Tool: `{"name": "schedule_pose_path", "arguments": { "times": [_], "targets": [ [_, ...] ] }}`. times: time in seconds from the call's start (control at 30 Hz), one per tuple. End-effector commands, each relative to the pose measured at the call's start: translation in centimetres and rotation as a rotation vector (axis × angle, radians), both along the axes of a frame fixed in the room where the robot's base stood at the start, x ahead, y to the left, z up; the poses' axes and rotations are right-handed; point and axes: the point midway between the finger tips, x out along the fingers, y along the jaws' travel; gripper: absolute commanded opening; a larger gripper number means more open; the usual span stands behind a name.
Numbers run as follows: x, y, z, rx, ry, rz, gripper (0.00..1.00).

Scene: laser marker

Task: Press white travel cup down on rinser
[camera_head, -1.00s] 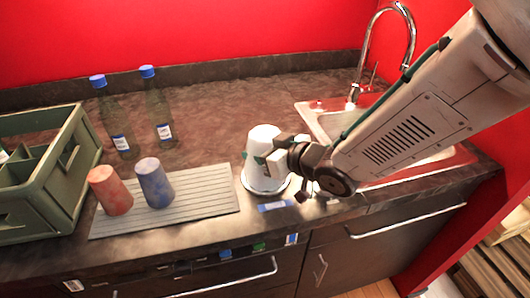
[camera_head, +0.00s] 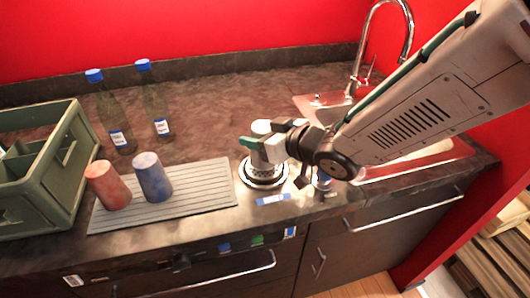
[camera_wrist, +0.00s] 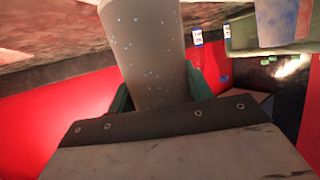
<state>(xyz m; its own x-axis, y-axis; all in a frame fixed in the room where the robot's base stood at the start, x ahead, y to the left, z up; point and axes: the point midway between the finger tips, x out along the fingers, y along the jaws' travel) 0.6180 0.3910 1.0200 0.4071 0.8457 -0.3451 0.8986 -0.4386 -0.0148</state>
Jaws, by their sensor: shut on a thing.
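The white travel cup (camera_wrist: 148,50) shows in the wrist view as a pale body dotted with small specks, between the green fingers of my gripper (camera_wrist: 155,92). In the head view, my gripper (camera_head: 258,146) is shut on the cup over the rinser (camera_head: 264,178), a round metal-rimmed fitting with dark rings set in the counter. Only a white part of the cup (camera_head: 262,127) shows clearly above the fingers there. My gripper hides most of the rest. I cannot tell whether the cup touches the rinser.
A ribbed grey mat (camera_head: 190,209) left of the rinser holds a red cup (camera_head: 107,186) and a blue cup (camera_head: 152,178). Two blue-capped bottles (camera_head: 118,138) stand behind. A green crate (camera_head: 60,165) is at far left. The sink (camera_head: 322,104) and tap (camera_head: 354,82) are right.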

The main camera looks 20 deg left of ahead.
Motion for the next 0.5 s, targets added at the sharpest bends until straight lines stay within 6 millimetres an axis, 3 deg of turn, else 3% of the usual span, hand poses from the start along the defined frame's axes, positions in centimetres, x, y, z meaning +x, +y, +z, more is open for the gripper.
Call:
{"name": "schedule_pose_path", "arguments": {
  "times": [0.5],
  "targets": [
    [0.0,0.0,3.8,0.002,-0.002,-0.001,0.24]
  ]
}}
